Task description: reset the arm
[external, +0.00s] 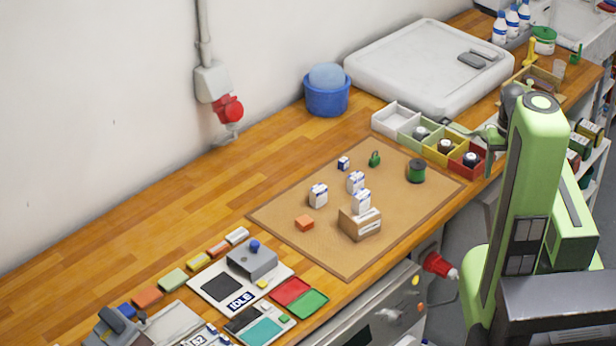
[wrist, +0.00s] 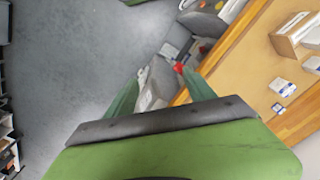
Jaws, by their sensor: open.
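My arm (external: 535,180) is green and stands at the right of the external view, beside the front edge of the bench. In the wrist view my gripper (wrist: 161,78) has its two green fingers spread apart, with nothing between them. Beyond the fingers are the grey floor (wrist: 75,60) and the bench front. In the external view the fingers are hard to make out near the coloured bins.
A tan mat (external: 290,235) holds small white boxes (external: 318,195), a cardboard box (external: 359,222), a green spool (external: 416,171) and a green padlock (external: 375,159). Coloured bins (external: 441,156) stand close to my arm. A red plug (external: 440,266) sticks out from the bench front.

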